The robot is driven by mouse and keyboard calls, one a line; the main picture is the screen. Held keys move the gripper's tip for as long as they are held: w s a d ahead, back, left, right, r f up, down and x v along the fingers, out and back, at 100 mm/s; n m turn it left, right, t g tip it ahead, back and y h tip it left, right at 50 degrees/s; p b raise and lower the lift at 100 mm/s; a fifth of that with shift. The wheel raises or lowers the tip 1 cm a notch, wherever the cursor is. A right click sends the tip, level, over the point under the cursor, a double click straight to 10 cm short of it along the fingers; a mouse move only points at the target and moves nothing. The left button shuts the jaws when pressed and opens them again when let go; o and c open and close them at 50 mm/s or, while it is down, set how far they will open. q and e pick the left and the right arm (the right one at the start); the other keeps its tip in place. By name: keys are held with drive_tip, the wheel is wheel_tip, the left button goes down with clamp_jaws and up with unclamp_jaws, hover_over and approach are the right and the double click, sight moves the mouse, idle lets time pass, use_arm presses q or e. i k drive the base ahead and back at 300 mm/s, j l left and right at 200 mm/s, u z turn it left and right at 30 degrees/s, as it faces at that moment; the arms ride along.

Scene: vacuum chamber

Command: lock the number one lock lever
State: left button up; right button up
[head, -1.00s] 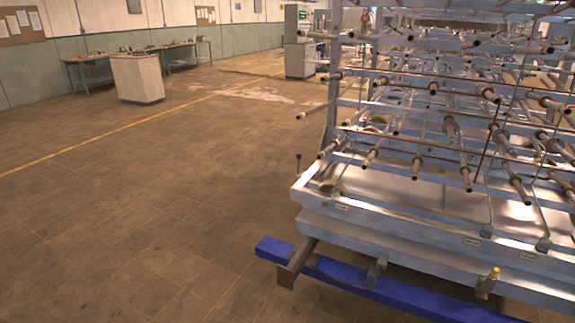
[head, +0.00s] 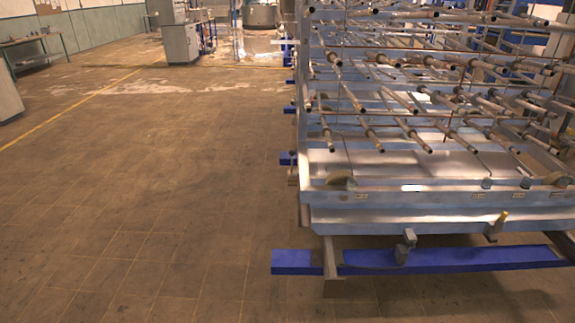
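A large metal rack (head: 440,197) with many protruding rods fills the right side of the head view. Below its front edge sit two small lever-like fittings. One is a grey fitting (head: 405,246) just above the blue beam. The other is an upright fitting with a yellowish tip (head: 496,226), farther right. I cannot tell which is the number one lock lever, or whether either is locked. Small labels on the front edge are too small to read. Neither of my grippers is in view.
A blue beam (head: 450,258) runs low across the rack's front, with a metal bracket (head: 329,262) near its left end. The tiled floor (head: 150,200) to the left is clear. Grey cabinets (head: 180,43) and a workbench (head: 32,47) stand far back.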

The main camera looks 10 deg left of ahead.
sight(292, 152)
drive_tip(key=j, duration=0.85)
drive_tip(key=k+j+z, duration=0.15)
drive_tip(key=j, duration=0.7)
drive_tip(key=i+j+z, duration=0.25)
drive_tip(key=i+j, duration=0.3)
drive_tip(key=i, duration=0.15)
drive_tip(key=i+j+z, duration=0.2)
drive_tip(key=i+j, duration=0.5)
drive_tip(key=i+j+z, duration=0.25)
drive_tip(key=i+j, duration=0.35)
drive_tip(key=j, duration=0.2)
